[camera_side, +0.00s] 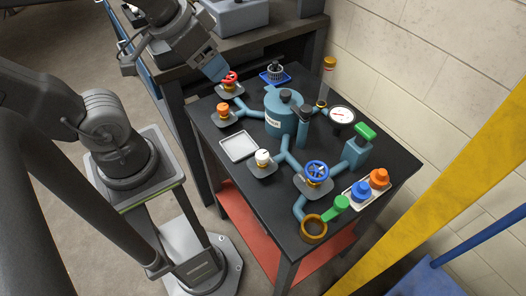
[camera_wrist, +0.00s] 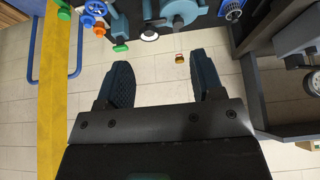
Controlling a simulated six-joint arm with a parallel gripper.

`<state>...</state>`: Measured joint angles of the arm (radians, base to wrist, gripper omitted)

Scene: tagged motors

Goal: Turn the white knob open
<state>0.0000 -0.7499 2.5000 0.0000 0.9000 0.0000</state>
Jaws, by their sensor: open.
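The white knob (camera_side: 263,157) sits upright on a brass stem over a grey plate, near the left front edge of the black table in the side view. A white pointer mark is hard to make out on it. I cannot make it out in the wrist view. My gripper (camera_side: 222,73) is at the back left of the table, close to the red handwheel (camera_side: 230,79), well away from the white knob. Whether it touches the red wheel is unclear. In the wrist view its two dark fingers (camera_wrist: 163,72) are spread apart with nothing between them.
An orange knob (camera_side: 222,109), blue handwheel (camera_side: 317,170), teal tank (camera_side: 284,114), gauge (camera_side: 342,115) and green-handled valve (camera_side: 358,150) stand along the pipes. Loose blue and orange caps (camera_side: 361,190) stand at front right.

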